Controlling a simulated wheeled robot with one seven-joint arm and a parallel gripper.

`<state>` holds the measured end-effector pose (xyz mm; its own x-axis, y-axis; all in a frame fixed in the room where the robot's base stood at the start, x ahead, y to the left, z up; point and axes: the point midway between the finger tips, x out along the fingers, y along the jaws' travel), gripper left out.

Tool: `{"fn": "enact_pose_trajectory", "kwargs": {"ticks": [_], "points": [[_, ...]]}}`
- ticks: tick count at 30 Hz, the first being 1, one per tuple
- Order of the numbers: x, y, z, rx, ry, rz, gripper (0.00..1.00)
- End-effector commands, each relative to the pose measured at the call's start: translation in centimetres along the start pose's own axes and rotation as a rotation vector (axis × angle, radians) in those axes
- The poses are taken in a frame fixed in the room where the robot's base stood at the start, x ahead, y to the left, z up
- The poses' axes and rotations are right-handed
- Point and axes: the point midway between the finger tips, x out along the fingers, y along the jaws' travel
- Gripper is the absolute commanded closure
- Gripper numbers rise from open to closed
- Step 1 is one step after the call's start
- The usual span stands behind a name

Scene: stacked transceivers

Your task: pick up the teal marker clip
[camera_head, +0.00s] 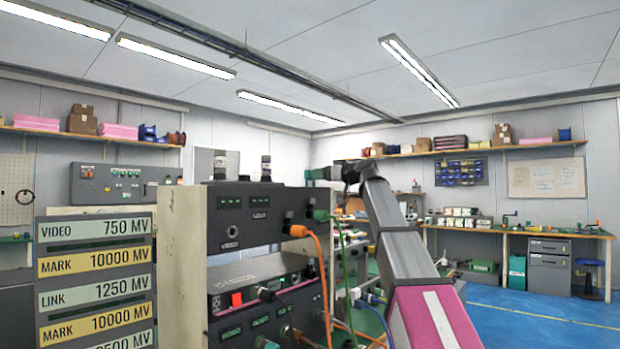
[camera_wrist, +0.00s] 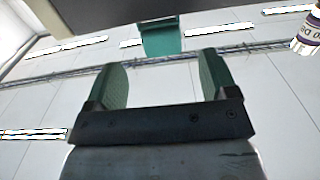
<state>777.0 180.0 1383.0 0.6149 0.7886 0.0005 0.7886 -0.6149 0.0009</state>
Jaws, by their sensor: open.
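In the wrist view, a small teal piece (camera_wrist: 162,38), which looks like the marker clip, sits against the edge of a dark body at the top of the picture. My gripper (camera_wrist: 161,66) is open, with its two green fingers apart and nothing between them. The teal piece lies beyond the fingertips, roughly in line with the gap, and appears apart from them. In the head view, my arm rises to the right of the stacked transceivers (camera_head: 245,219). My fingers are too small to make out there, and I cannot pick out the clip.
Orange (camera_head: 322,262) and green cables hang from the stack's front, close to my arm. A grey panel of labelled plates (camera_head: 97,280) stands at left. A white, dark-labelled cylinder (camera_wrist: 308,38) shows at the wrist view's right edge. Blue floor (camera_head: 540,322) is open at right.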

Motion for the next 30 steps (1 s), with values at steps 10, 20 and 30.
{"fn": "enact_pose_trajectory", "kwargs": {"ticks": [10,20,30], "points": [[3.0,0.0,-0.2,0.001,0.000,-0.001,0.21],[6.6,-0.2,-0.3,0.001,-0.001,0.000,0.21],[6.6,-0.2,-0.3,0.001,0.000,0.000,0.73]]}}
